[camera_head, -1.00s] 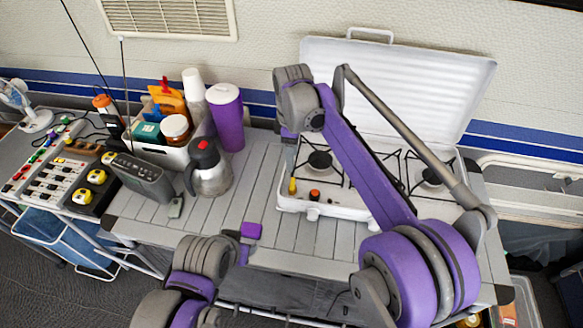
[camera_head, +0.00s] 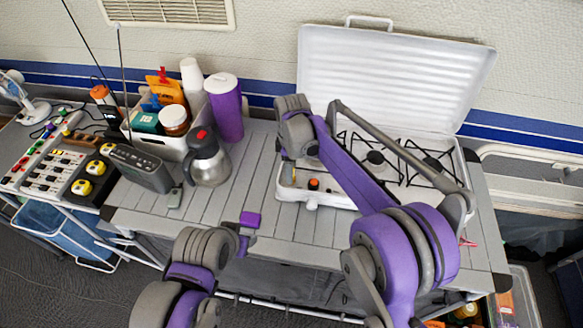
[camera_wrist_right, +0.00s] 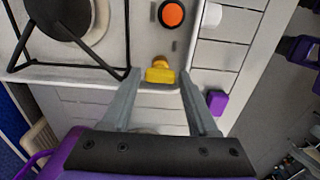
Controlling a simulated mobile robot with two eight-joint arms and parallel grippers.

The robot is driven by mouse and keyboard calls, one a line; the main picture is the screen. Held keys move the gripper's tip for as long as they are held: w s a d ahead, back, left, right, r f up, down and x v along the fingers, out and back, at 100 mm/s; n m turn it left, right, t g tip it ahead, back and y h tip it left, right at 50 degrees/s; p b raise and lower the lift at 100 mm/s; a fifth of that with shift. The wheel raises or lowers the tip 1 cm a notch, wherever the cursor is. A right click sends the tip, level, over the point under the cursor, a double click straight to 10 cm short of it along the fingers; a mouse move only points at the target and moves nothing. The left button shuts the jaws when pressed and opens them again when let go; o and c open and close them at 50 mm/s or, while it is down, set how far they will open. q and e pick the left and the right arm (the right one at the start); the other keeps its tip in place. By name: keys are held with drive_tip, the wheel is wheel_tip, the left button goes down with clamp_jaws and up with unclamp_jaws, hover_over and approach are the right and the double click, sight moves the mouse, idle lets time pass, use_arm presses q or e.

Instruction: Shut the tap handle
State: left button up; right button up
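The yellow tap handle (camera_wrist_right: 160,71) is on the front of the white camping stove (camera_head: 395,75), beside an orange-red knob (camera_wrist_right: 171,14). My right gripper (camera_wrist_right: 160,78) is open, with one grey fingertip on each side of the handle and a visible gap on both sides. In the head view my right gripper (camera_head: 287,172) is at the stove's left front corner and hides the handle. My left arm (camera_head: 205,248) is low in front of the table. Its fingers cannot be made out.
A purple block (camera_head: 250,219) is at the table's front edge. A steel jug (camera_head: 207,165), a purple tumbler (camera_head: 226,110) and a white caddy (camera_head: 165,145) stand left of the stove. The slatted table (camera_head: 240,185) is clear between jug and stove.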

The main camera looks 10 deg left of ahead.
clamp_jaws()
use_arm(q)
drive_tip(key=shift+f, duration=0.1)
use_arm(e)
drive_tip(key=m+b, duration=0.1)
drive_tip(key=m, duration=0.2)
drive_tip(key=shift+m, duration=0.4)
drive_tip(key=m, duration=0.4)
drive_tip(key=shift+m+b, duration=0.3)
drive_tip(key=m, duration=0.4)
use_arm(q)
drive_tip(key=shift+s+f+b, duration=0.2)
drive_tip(key=shift+s+f, duration=0.15)
drive_tip(key=shift+f, duration=0.45)
drive_tip(key=shift+s+f+b, duration=0.15)
drive_tip(key=shift+s+f, duration=0.15)
drive_tip(key=shift+f, duration=0.5)
use_arm(e)
drive_tip(key=shift+m, duration=2.8)
